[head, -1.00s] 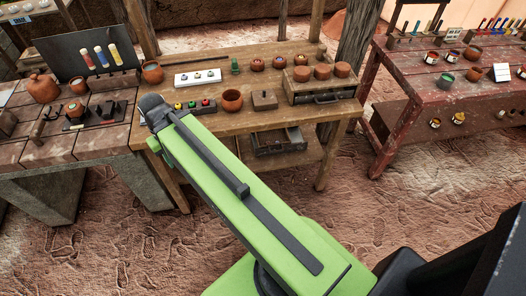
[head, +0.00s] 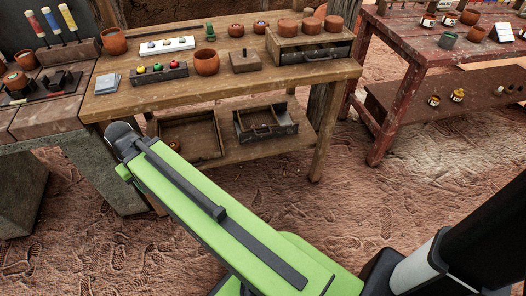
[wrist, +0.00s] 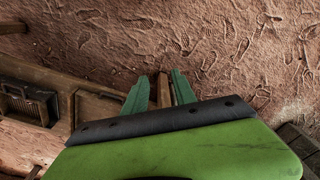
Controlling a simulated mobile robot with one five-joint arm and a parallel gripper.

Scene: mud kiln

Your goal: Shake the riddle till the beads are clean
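A dark box with a raised handle and divided inside (head: 265,131) stands on the bench's lower shelf. It may be the riddle, but I cannot tell for sure. The wrist view shows a dark slatted box (wrist: 28,103) at the left, probably the same one. A shallow wooden tray (head: 217,130) lies left of it on that shelf. Tiny orange specks near them may be beads; they are too small to tell. My gripper (wrist: 160,85) shows two green fingers spread apart with nothing held; a wooden leg shows beyond them. In the head view my arm hides the fingers.
The wooden bench (head: 225,88) carries clay pots, a colored button row (head: 158,72), a white strip (head: 167,44) and a drawer box (head: 311,46). A bench leg (head: 322,145) stands right of the shelf. A red table (head: 420,50) is at right. The ground in front is open.

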